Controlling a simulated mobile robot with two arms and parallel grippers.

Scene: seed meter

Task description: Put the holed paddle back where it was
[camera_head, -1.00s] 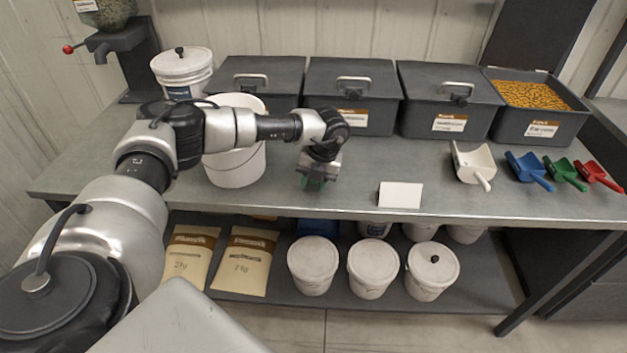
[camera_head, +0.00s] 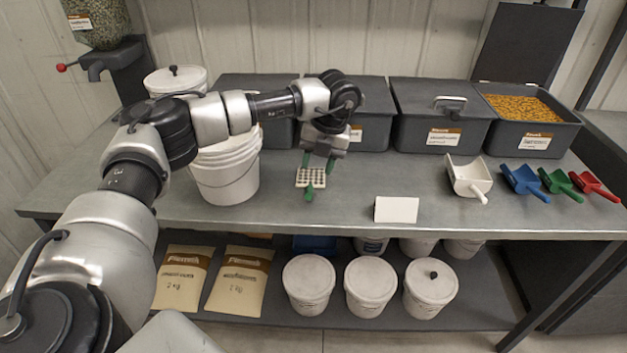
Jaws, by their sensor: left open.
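The holed paddle (camera_head: 311,177) lies on the grey metal bench top. It has a pale plate with a grid of small holes and a green handle pointing toward the front edge. My left gripper (camera_head: 318,163) is open and empty just above and behind the paddle. From this angle I cannot tell whether a fingertip touches the plate. My right gripper is not in view.
White stacked buckets (camera_head: 226,170) stand left of the paddle. Dark lidded bins (camera_head: 437,118) line the back, and an open bin (camera_head: 524,110) holds orange grain. A blank white card (camera_head: 396,210) and several scoops (camera_head: 468,178) are to the right. The bench around the card is clear.

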